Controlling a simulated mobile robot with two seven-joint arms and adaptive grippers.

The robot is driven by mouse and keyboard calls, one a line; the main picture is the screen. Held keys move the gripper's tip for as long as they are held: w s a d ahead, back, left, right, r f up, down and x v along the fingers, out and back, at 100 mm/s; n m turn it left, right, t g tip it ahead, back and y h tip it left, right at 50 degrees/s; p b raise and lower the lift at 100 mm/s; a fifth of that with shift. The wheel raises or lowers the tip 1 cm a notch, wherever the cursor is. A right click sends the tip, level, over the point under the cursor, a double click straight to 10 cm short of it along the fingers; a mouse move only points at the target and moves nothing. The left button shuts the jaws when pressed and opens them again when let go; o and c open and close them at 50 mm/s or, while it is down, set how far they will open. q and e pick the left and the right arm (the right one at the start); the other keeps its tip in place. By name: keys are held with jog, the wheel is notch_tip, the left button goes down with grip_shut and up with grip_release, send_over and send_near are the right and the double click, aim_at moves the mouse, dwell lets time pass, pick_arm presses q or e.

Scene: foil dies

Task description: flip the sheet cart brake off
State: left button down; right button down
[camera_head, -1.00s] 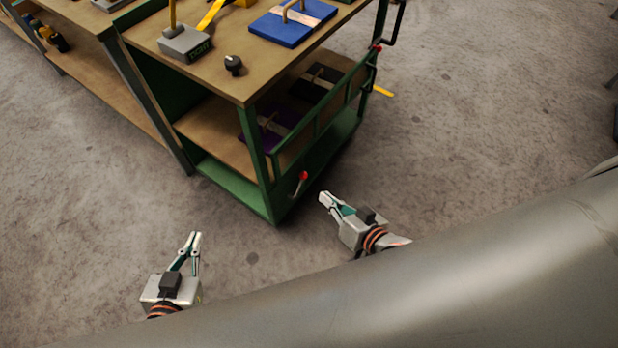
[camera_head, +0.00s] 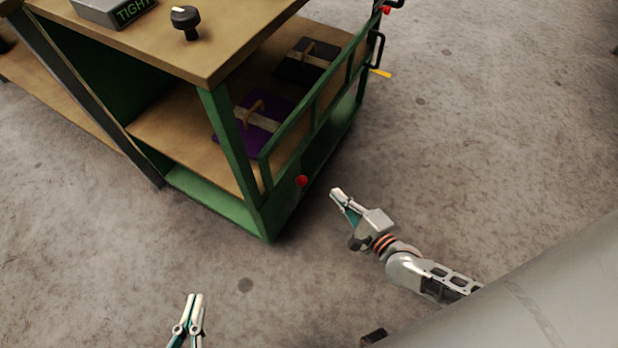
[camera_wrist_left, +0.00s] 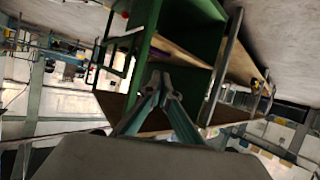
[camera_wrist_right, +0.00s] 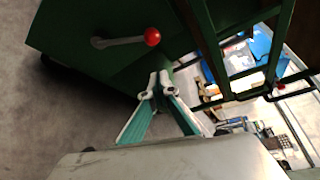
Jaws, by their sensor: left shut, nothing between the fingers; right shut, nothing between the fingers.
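The green sheet cart (camera_head: 225,140) stands ahead of me with wooden shelves. Its brake lever has a red knob (camera_head: 301,181) low on the cart's near right side. In the right wrist view the lever (camera_wrist_right: 122,41) is a grey rod ending in the red knob (camera_wrist_right: 152,37). My right gripper (camera_head: 337,192) is shut and empty, just right of the knob and apart from it; in the right wrist view its fingertips (camera_wrist_right: 158,84) lie below the knob. My left gripper (camera_head: 195,298) is shut and empty over the floor, clear of the cart.
The cart's lower shelf holds a purple pad (camera_head: 250,130) and a black pad (camera_head: 303,62). A black dial (camera_head: 187,22) and a grey block marked TIGHT (camera_head: 115,8) are on top. A second red knob (camera_head: 386,10) shows at the far corner. Floor around the grippers is clear.

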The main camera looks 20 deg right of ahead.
aim_at(298, 193)
pick_arm(q)
jog(key=shift+s+f, duration=0.2)
jog(key=shift+f, duration=0.2)
pick_arm(e)
jog(key=shift+w+d+f+m, duration=0.1)
jog(key=shift+d+f+m, duration=0.3)
jog(key=shift+f, duration=0.15)
